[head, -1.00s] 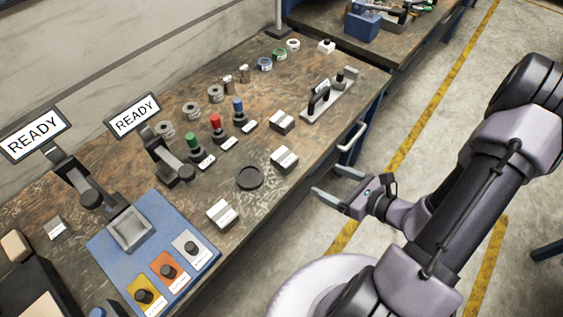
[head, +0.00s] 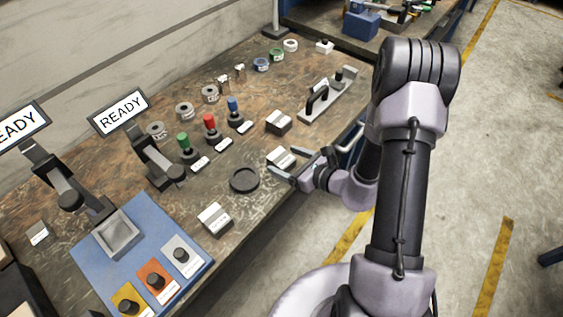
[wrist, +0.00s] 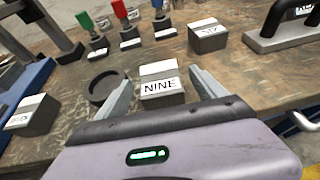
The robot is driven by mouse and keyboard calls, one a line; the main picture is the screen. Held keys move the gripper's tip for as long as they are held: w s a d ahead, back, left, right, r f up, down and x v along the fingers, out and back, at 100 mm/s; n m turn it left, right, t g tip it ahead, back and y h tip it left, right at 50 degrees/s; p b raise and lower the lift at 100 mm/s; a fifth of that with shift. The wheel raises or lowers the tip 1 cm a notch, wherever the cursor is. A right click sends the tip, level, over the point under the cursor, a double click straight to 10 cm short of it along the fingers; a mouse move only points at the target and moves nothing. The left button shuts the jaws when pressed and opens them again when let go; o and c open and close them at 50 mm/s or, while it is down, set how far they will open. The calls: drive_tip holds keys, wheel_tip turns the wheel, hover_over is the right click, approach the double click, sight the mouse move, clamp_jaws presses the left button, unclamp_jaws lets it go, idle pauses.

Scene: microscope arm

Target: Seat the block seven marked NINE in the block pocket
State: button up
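The block marked NINE (wrist: 160,88) is a grey block with a white top and label, standing on the bench near its front edge; the head view shows it partly behind my gripper (head: 280,157). My gripper (wrist: 161,77) is open, with one finger to each side of the NINE block in the wrist view. Gaps show between fingers and block, and I cannot tell how far the tips reach along it. The square block pocket (head: 118,236) is a grey recess in the blue plate (head: 88,264) at the left of the head view; it looks empty.
A dark round dish (head: 244,180) lies left of the NINE block. Another block (head: 215,219) stands nearer the blue plate, and a block marked SIX (wrist: 208,36) stands behind. Coloured-handled tools (head: 210,126) and a black-handled fixture (head: 318,100) are farther back.

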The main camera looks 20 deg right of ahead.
clamp_jaws()
drive_tip(key=shift+r, duration=0.1)
drive_tip(key=shift+r+p, duration=1)
drive_tip(key=shift+r, duration=0.75)
drive_tip(key=s+d+r+p, duration=0.2)
drive_tip(key=d+p, duration=0.1)
drive_tip(key=d, duration=1.2)
wheel_tip(320, 180, up, 6)
drive_tip(key=n+g+y+b, duration=0.3)
drive_tip(key=n+g+y, duration=0.1)
hover_over(287, 161)
drive_tip(key=s+a, duration=0.1)
drive_tip(key=s, duration=0.2)
drive_tip(key=shift+a+f, duration=0.15)
